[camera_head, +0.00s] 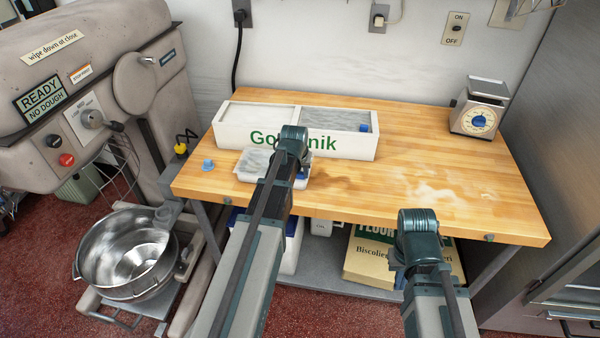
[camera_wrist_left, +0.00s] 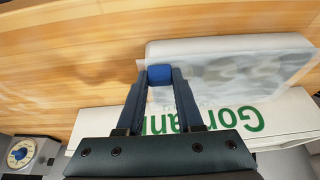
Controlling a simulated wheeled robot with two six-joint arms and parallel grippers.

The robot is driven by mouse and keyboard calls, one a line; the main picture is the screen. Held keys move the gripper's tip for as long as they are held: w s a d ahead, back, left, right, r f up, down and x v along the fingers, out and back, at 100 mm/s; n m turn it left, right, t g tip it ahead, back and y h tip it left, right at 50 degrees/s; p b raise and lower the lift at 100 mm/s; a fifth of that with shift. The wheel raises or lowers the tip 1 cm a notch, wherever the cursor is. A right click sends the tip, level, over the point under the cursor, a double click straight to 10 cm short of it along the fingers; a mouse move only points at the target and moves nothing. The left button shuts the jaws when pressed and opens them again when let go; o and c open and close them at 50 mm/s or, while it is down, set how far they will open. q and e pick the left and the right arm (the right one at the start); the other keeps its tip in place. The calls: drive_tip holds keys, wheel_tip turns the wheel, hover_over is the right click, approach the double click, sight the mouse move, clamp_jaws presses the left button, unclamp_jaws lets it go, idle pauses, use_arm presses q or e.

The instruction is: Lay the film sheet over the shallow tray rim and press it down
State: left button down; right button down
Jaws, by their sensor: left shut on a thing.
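The shallow tray (camera_head: 242,176) stands on the table in front of the long white box, partly hidden by my left arm. A clear, streaky film sheet (camera_wrist_left: 235,72) lies over the tray in the left wrist view, and the tray's pale wall (camera_wrist_left: 220,44) shows beside it. My left gripper (camera_wrist_left: 160,76) is shut on a blue tab (camera_wrist_left: 160,72) at one end of the film, at the tray's edge. I cannot tell whether the film touches the rim all round. My right gripper (camera_head: 405,265) is in front of the table edge; its fingers are hidden.
The long white box (camera_head: 345,147) with green lettering stands close behind the tray. A blue piece (camera_head: 364,127) shows in its right part. A small blue object (camera_head: 208,164) lies left of the tray. A scale (camera_head: 480,112) stands back right. The table's right half (camera_head: 440,165) is mostly free.

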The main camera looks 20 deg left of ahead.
use_arm(q)
drive_tip(key=shift+f, duration=0.25)
drive_tip(key=shift+c, duration=2.4)
unclamp_jaws()
drive_tip(key=shift+r, duration=0.1)
drive_tip(key=p+v, duration=0.7)
drive_tip(key=v, duration=0.1)
